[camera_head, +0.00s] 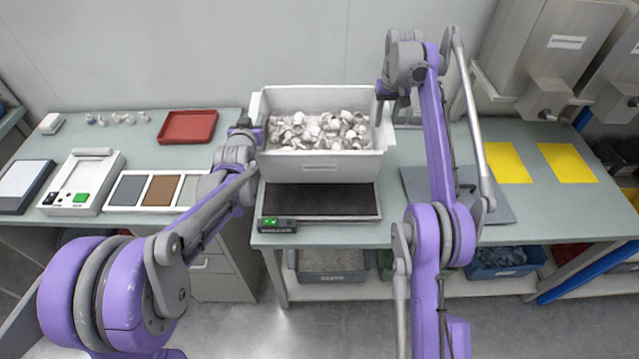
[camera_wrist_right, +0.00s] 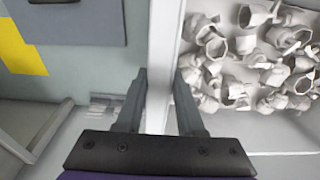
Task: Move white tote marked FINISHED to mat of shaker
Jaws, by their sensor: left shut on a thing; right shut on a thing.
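A white tote (camera_head: 280,168) full of white cap-like parts is at the back of the middle bench in the head view. Its front label is too small to read. My left gripper (camera_head: 243,128) is shut on its left wall, and my right gripper (camera_head: 385,92) is shut on its right wall. In the right wrist view, the tote wall (camera_wrist_right: 163,60) stands between the fingers of my right gripper (camera_wrist_right: 163,95). A black plate (camera_head: 322,201) with a green-lit box (camera_head: 277,225) is just in front of and below the tote. A grey mat (camera_head: 412,184) lies to the right, partly behind my right arm.
Two yellow mats (camera_head: 492,163) (camera_head: 567,163) lie on the right of the bench, below grey dispensers (camera_head: 548,98). A red tray (camera_head: 188,127) and a white device (camera_head: 84,182) are on the left bench. Bins stand on the shelf below.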

